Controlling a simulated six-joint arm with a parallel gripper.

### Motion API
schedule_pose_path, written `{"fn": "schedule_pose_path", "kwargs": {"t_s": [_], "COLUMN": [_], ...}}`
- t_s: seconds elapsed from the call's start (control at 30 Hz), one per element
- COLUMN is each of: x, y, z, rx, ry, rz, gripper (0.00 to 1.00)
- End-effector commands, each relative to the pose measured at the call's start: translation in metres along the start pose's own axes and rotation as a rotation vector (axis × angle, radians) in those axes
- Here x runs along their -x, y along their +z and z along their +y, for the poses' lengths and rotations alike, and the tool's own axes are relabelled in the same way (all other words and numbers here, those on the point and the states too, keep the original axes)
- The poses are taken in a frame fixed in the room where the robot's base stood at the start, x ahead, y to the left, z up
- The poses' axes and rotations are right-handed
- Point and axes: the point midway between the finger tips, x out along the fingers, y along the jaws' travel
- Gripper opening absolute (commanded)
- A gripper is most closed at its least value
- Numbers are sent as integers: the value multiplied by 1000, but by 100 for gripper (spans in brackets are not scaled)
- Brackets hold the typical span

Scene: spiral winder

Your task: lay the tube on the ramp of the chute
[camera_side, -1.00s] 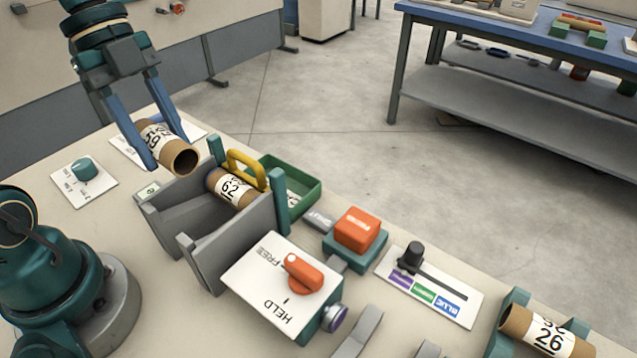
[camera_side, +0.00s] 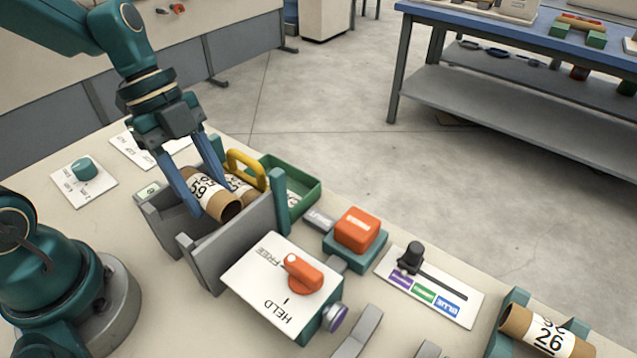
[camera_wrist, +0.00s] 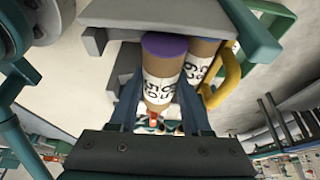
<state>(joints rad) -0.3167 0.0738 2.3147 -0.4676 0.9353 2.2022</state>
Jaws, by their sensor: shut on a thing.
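My gripper (camera_side: 207,192) is shut on a brown cardboard tube (camera_side: 211,195) with a white label reading 59. The held tube also shows in the wrist view (camera_wrist: 164,70), with a purple end. It is over or in the grey chute (camera_side: 238,236), between its side walls. Another tube (camera_side: 240,184), labelled 62 in the earlier side view, lies in the chute right beside it, by the yellow handle (camera_side: 248,166); it also shows in the wrist view (camera_wrist: 203,60). The held tube hides most of it. I cannot tell whether the held tube touches the ramp.
A white panel with an orange knob (camera_side: 303,272) marked FREE and HELD stands in front of the chute. An orange block button (camera_side: 357,229), a slider panel (camera_side: 430,286) and a green tray (camera_side: 294,185) are nearby. A tube marked 26 (camera_side: 548,333) rests at front right.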

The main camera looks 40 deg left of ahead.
Motion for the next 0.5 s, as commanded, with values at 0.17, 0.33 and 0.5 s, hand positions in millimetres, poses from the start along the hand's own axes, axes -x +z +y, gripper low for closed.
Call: {"fn": "schedule_pose_path", "kwargs": {"t_s": [0.17, 0.33, 0.5], "x": [-4, -8, -11], "y": [1, 4, 5], "z": [0, 0, 0], "rx": [1, 1, 1], "ry": [1, 2, -2], "rz": [1, 0, -3], "gripper": [0, 0, 0]}}
